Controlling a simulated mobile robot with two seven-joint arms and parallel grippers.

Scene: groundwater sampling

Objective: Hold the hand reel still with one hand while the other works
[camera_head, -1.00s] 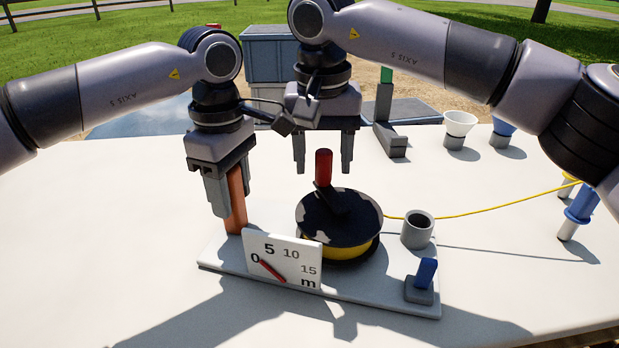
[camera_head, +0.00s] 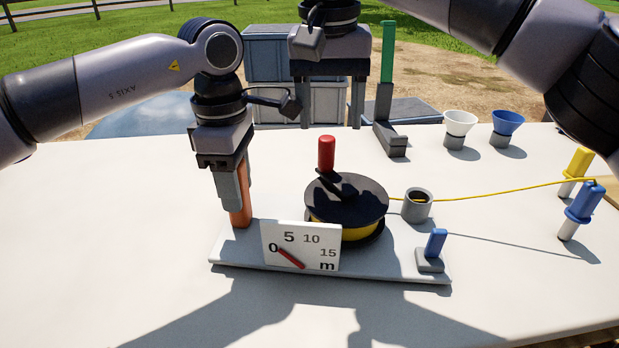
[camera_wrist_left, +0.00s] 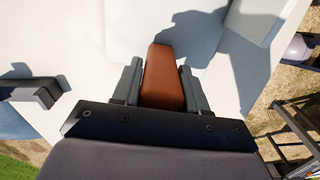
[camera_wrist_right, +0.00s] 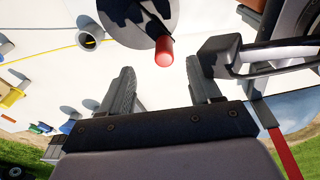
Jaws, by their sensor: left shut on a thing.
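The hand reel (camera_head: 345,201) stands on a white base plate (camera_head: 380,269), with a black disc, yellow line around its drum and a red crank knob (camera_head: 327,153) standing up. An orange-brown post (camera_head: 240,217) rises at the base's left end. My left gripper (camera_head: 236,196) is shut on this post, which also shows between the fingers in the left wrist view (camera_wrist_left: 162,78). My right gripper (camera_head: 331,122) is open and empty, above and behind the red knob. In the right wrist view the knob (camera_wrist_right: 164,51) lies beyond the fingertips, not between them.
A dial plate (camera_head: 301,246) marked 0 to 15 m has a red pointer near 0. Yellow line (camera_head: 490,195) runs right. White (camera_head: 460,124) and blue (camera_head: 508,123) funnels stand behind.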

